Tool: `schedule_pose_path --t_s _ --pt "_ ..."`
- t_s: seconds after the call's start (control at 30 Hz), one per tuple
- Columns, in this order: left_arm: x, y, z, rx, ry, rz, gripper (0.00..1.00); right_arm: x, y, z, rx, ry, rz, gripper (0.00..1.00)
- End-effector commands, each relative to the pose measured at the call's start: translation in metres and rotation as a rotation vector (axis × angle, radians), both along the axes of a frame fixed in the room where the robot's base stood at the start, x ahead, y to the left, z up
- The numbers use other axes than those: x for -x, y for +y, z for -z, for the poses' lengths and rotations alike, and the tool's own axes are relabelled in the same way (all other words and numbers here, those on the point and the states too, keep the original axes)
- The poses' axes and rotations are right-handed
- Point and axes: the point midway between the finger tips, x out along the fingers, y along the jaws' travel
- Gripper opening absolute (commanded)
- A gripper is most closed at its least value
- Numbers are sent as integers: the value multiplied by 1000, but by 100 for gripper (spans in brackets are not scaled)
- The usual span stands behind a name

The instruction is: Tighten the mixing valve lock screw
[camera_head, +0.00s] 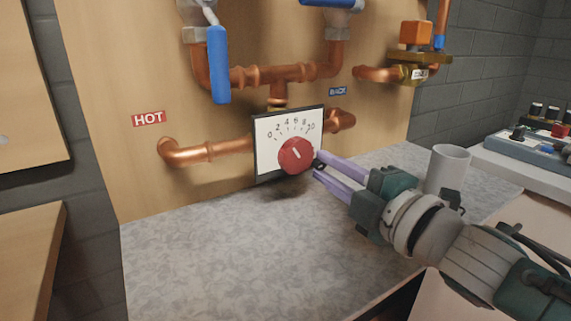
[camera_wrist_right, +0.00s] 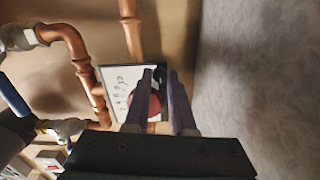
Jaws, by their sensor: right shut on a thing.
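The mixing valve has a white dial plate (camera_head: 273,130) in a dark frame, marked 0 to 10, with a round red knob (camera_head: 296,156) whose white pointer line tilts up to the left. The knob also shows in the right wrist view (camera_wrist_right: 153,104), partly hidden by a finger. A small dark lock screw (camera_head: 318,164) sits at the knob's right side. My right gripper (camera_head: 317,168) reaches in from the right, its purple fingers shut on the lock screw. In the right wrist view the fingers (camera_wrist_right: 168,78) largely hide the screw. My left gripper is not in view.
Copper pipes (camera_head: 205,151) and valves with blue handles (camera_head: 218,65) are on the wooden panel above and around the dial. A grey cup (camera_head: 447,169) stands close to my right wrist. A tray of parts (camera_head: 535,150) is at the far right. The grey countertop (camera_head: 215,255) is clear in front.

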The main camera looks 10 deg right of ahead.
Motion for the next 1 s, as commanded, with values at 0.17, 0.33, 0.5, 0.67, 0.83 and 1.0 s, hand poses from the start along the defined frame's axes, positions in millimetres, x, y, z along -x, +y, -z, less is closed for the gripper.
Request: schedule_pose_path --t_s 0.17,0.33,0.5,0.67,0.83,1.0 --pt "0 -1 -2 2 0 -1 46 0 0 0 -42 15 -1 0" --pt "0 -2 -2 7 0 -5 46 0 0 0 -58 21 -1 0" --pt "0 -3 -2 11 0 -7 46 0 0 0 -61 21 -1 0" --pt "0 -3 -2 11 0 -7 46 0 0 0 -61 21 -1 0" --pt "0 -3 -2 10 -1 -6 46 0 0 0 -59 21 0 40" --pt "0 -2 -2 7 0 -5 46 0 0 0 -58 21 0 53"
